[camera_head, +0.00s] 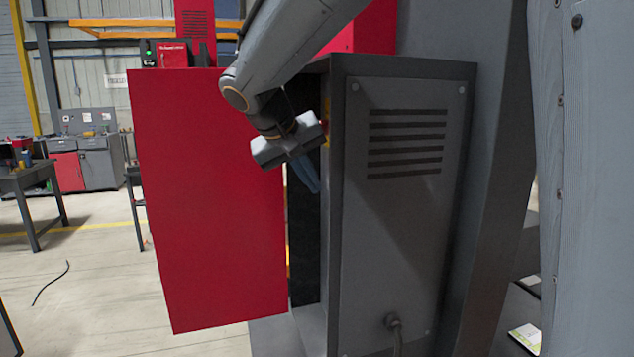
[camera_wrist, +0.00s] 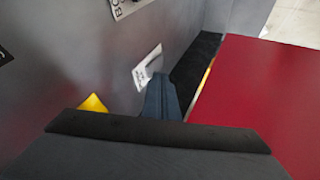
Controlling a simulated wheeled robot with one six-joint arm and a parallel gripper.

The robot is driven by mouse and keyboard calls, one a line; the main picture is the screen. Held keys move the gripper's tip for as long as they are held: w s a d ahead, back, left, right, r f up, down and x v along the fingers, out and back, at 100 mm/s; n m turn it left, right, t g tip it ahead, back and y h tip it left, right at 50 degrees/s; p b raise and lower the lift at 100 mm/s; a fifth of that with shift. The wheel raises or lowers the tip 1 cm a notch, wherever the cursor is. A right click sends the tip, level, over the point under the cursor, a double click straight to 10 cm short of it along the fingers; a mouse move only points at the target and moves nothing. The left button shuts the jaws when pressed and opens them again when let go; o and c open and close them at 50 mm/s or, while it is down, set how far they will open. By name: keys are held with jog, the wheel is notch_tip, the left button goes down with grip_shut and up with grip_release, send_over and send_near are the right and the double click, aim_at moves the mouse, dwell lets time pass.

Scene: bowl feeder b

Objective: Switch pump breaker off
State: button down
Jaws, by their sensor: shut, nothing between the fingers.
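The electrical cabinet (camera_head: 400,230) is grey with vent slots on its side, and its red door (camera_head: 210,200) stands open to the left. My gripper (camera_head: 312,180) is at the cabinet's opening, between the door and the cabinet side, with its fingers together and empty. In the wrist view the shut fingers (camera_wrist: 162,98) point along the grey inner panel (camera_wrist: 75,60), close to a small white label (camera_wrist: 147,67). I cannot make out the pump breaker; its switch is hidden or not identifiable in either view.
The open red door is close beside my gripper, on the right in the wrist view. A yellow part (camera_wrist: 93,103) shows at the panel's lower left. A grey column stands right of the cabinet.

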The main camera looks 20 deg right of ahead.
jog(key=b+v, duration=0.2)
jog(key=v, duration=0.9)
jog(key=shift+w+r+b, duration=0.25)
jog(key=shift+b, duration=0.05)
jog(key=shift+a, duration=0.1)
